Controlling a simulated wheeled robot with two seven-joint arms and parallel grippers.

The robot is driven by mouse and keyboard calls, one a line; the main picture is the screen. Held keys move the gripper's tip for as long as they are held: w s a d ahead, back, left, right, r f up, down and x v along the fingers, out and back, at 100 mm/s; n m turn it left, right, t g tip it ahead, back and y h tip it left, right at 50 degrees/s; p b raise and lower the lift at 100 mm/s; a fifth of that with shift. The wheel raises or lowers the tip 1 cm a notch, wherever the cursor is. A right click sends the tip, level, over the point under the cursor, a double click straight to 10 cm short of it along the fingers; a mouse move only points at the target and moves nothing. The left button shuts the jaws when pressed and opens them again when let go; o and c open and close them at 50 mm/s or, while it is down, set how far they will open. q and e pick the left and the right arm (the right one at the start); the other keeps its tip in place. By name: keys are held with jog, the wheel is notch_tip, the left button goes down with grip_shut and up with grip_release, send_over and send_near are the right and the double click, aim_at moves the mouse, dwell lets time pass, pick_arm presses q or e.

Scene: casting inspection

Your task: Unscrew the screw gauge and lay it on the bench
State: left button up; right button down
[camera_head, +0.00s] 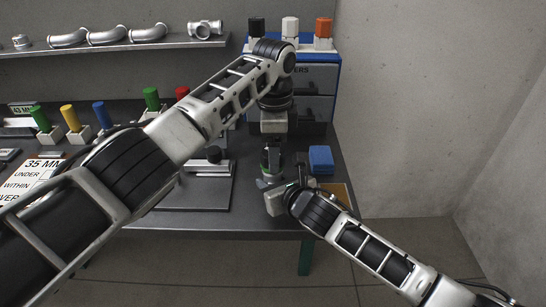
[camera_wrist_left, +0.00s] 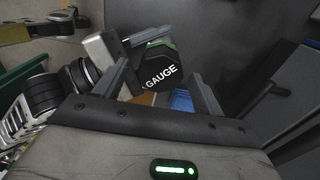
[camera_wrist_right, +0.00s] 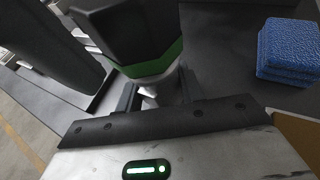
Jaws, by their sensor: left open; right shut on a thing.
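The screw gauge (camera_head: 271,160) is a dark plug with a green band and a white "GAUGE" label. It shows between the fingers in the left wrist view (camera_wrist_left: 160,75) and from the side in the right wrist view (camera_wrist_right: 150,45). It sits upright on a pale metal part (camera_wrist_right: 168,85). My right gripper (camera_head: 270,184) is shut on that metal part, just under the gauge. My left gripper (camera_head: 272,144) is open above the gauge, its fingers either side of it; I cannot tell whether they touch. Most of the metal part is hidden by the right gripper's fingers.
A blue spongy block (camera_head: 321,160) lies right of the gauge on the dark bench (camera_head: 255,220). A flat stand (camera_head: 205,190) is left of it. The blue drawer cabinet (camera_head: 318,80) stands behind, carrying black, white and orange plugs. Several coloured plugs stand further left.

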pick_arm(q)
jog(key=shift+r, duration=0.2)
jog(key=c, duration=0.3)
pick_arm(e)
jog(key=shift+d+f, duration=0.1)
pick_arm(q)
jog(key=r, duration=0.3)
jog(key=shift+a+r, duration=0.15)
jog(key=shift+a, duration=0.05)
jog(key=shift+f, duration=4)
jog(key=c, duration=0.7)
jog(key=o, duration=1)
jog(key=shift+r, duration=2.3)
pick_arm(e)
jog(key=c, duration=0.8)
grip_release()
